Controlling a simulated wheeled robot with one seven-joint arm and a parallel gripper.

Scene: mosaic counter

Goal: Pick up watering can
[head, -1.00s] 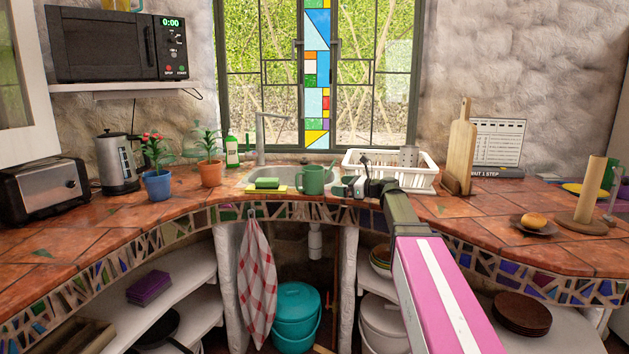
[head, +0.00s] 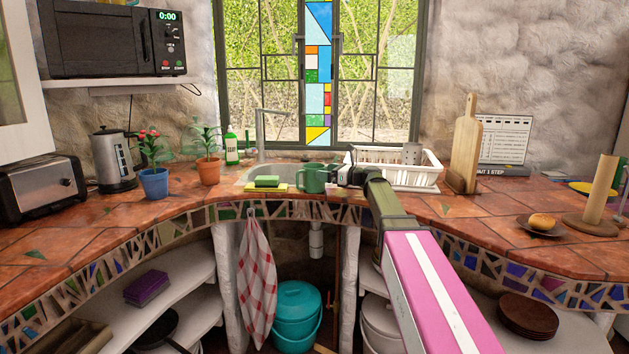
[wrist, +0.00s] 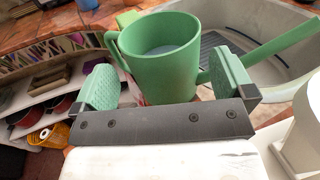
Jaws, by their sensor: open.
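The green watering can (head: 313,180) stands on the tiled counter in front of the sink. In the wrist view it (wrist: 160,62) shows as an open round cup shape with a handle loop on the left and a long spout reaching to the upper right. My gripper (wrist: 168,92) is open, with one green-padded finger on each side of the can's near part. I cannot tell whether either pad touches it. In the head view my gripper (head: 342,176) is at the can's right side and partly hidden by my arm.
The sink (head: 275,172) with a tap lies behind the can. A green sponge (head: 267,181) lies left of it. A white dish rack (head: 415,172) stands close on the right. Two potted plants stand further left, the nearer in a blue pot (head: 155,184). The counter's front edge is close.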

